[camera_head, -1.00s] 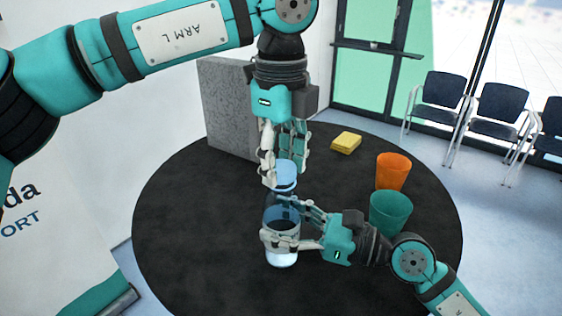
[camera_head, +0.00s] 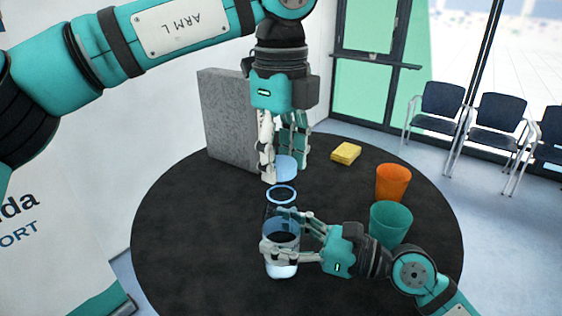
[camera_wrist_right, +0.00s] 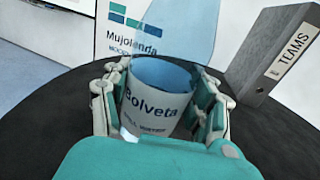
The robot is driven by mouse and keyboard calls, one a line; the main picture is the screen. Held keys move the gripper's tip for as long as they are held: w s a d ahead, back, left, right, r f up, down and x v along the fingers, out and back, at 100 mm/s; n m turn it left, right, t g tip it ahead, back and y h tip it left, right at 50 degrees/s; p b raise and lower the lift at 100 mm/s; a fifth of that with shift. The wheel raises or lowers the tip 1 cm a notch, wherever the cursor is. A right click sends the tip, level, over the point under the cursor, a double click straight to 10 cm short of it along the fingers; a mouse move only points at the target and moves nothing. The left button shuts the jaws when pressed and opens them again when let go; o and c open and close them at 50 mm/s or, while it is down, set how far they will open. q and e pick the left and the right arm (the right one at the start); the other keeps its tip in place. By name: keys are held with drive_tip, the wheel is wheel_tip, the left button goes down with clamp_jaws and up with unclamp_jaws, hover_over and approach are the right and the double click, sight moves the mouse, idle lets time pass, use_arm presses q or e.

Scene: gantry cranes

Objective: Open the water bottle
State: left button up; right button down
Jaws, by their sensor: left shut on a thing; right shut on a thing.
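The clear water bottle (camera_head: 283,266) stands upright on the round black table, its open blue-rimmed mouth showing at the top. My right gripper (camera_head: 272,236) is shut around its body from the right. In the right wrist view the bottle's label (camera_wrist_right: 155,98) reads "Bolveta", and the right gripper's fingers (camera_wrist_right: 158,112) press on both sides. The light-blue cap (camera_head: 286,168) is between the fingers of my left gripper (camera_head: 281,172), which is shut on it from above. The cap is apart from the bottle, with a gap above the mouth.
A teal cup (camera_head: 390,222) and an orange cup (camera_head: 393,182) stand right of the bottle. A yellow sponge-like block (camera_head: 346,153) lies farther back. A grey binder (camera_head: 228,120) stands at the back left. The table's left side (camera_head: 190,220) is clear.

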sight(281, 162)
use_arm(q)
drive_tip(key=shift+r, duration=1.6)
use_arm(e)
drive_tip(key=shift+f, duration=0.1)
drive_tip(key=shift+c, duration=1.5)
unclamp_jaws()
